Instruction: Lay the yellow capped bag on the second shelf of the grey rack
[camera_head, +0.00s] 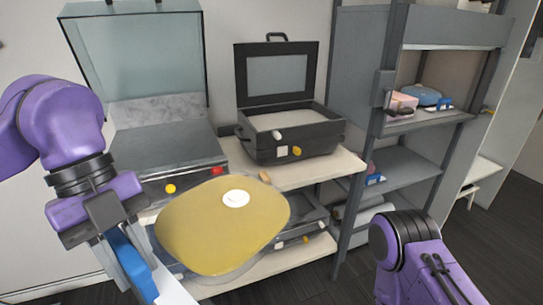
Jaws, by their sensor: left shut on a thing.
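The yellow capped bag (185,238) is a flat, rounded pouch with a white round cap (236,198). It hangs tilted in front of the pale shelf unit, at lower centre. My left gripper (150,280) is at the bag's left edge, shut on it; the exact grip is partly hidden. The grey rack (352,90) stands at the right, apart from the bag. One rack shelf (408,126) carries goods, and a lower shelf (412,168) has bare room. My right arm shows at lower right, but its gripper is out of view.
A pink box (402,102) and a blue item (426,95) sit on the loaded rack shelf. A black open-lidded case (290,135) and a larger grey glass-lidded appliance (165,150) stand on the pale shelf unit (335,165). Rack posts flank the shelf openings.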

